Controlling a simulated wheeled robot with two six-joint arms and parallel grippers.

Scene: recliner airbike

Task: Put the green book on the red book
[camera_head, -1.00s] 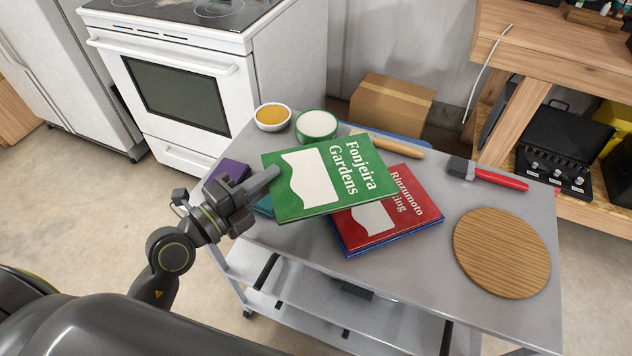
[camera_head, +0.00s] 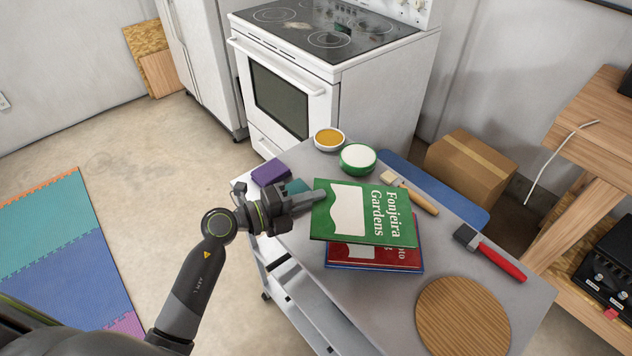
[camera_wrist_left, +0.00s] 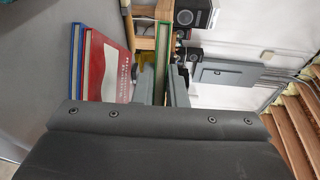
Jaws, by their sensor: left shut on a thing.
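The green book (camera_head: 378,228), titled "Fonjeira Gardens", is held flat by its left edge in my left gripper (camera_head: 314,196). In the head view it covers most of the red book (camera_head: 400,257), whose lower part shows below it. The red book lies on a blue book (camera_head: 375,267) on the grey table. In the left wrist view the green book (camera_wrist_left: 161,62) is edge-on between the fingers, and a gap separates it from the red book (camera_wrist_left: 107,68). My right gripper is not in view.
A brush with a red handle (camera_head: 500,259) and a round wooden board (camera_head: 462,318) lie on the table's right part. A green-rimmed bowl (camera_head: 358,158), an orange-filled bowl (camera_head: 329,139), a wooden-handled brush (camera_head: 412,194) and a purple box (camera_head: 270,172) stand around the back and left.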

